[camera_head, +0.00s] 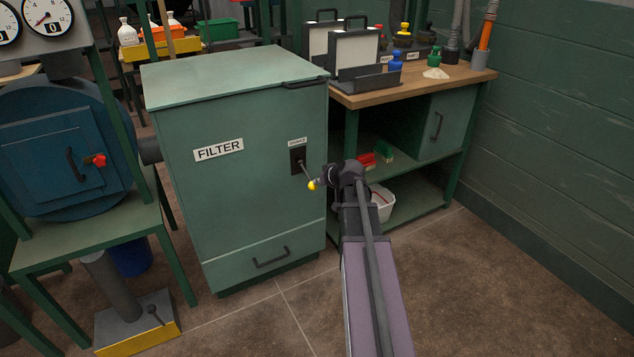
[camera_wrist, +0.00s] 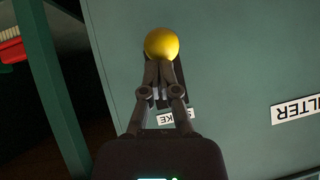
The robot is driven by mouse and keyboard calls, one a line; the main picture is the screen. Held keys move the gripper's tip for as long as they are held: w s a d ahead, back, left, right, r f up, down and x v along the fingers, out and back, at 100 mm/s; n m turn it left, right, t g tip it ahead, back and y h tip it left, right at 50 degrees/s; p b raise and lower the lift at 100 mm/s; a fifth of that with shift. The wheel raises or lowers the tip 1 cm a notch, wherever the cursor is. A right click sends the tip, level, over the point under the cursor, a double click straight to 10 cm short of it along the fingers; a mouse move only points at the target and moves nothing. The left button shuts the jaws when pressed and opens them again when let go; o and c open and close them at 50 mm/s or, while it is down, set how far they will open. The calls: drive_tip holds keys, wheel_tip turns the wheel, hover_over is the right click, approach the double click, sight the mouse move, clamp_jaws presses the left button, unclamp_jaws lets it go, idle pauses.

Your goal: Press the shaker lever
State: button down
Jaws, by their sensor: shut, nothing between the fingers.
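The shaker lever sticks out of a dark slot plate (camera_head: 297,160) on the front of the green filter cabinet (camera_head: 235,185), below a small label (camera_head: 297,142). The lever ends in a yellow ball knob (camera_head: 312,185). In the head view my gripper (camera_head: 321,181) is at the knob, coming from the right. In the wrist view the yellow knob (camera_wrist: 161,43) lies right at the tips of my gripper (camera_wrist: 163,64), which is shut with nothing between its fingers. I cannot tell whether the tips touch the knob. The lever's rod is hidden in the wrist view.
A workbench (camera_head: 420,85) with cases and small coloured bottles stands right of the cabinet. A white bucket (camera_head: 383,203) sits on its lower shelf. A blue round vessel with a door (camera_head: 60,160) stands at the left. The floor (camera_head: 480,290) in front is clear.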

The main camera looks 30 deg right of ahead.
drive_tip(key=shift+r, duration=0.1)
drive_tip(key=w+r+p+v, duration=0.1)
drive_tip(key=p+v, duration=0.8)
drive_tip(key=v, duration=0.4)
drive_tip(key=shift+d, duration=0.25)
drive_tip(key=shift+r, duration=0.1)
idle(0.8)
drive_tip(key=s+a+f+g, duration=0.2)
drive_tip(key=s+a+g, duration=0.1)
drive_tip(key=a, duration=0.8)
drive_tip(key=s+a+f+n+g+h, duration=0.1)
drive_tip(key=s+a+f+g, duration=0.25)
drive_tip(key=a, duration=0.65)
drive_tip(key=s+a+f+g, duration=0.2)
drive_tip(key=s+a+g, duration=0.15)
drive_tip(key=a, duration=0.75)
wheel_tip(320, 180, up, 28)
drive_tip(key=p, duration=2.8)
drive_tip(key=shift+w+d+r, duration=0.15)
drive_tip(key=shift+d+r, duration=0.05)
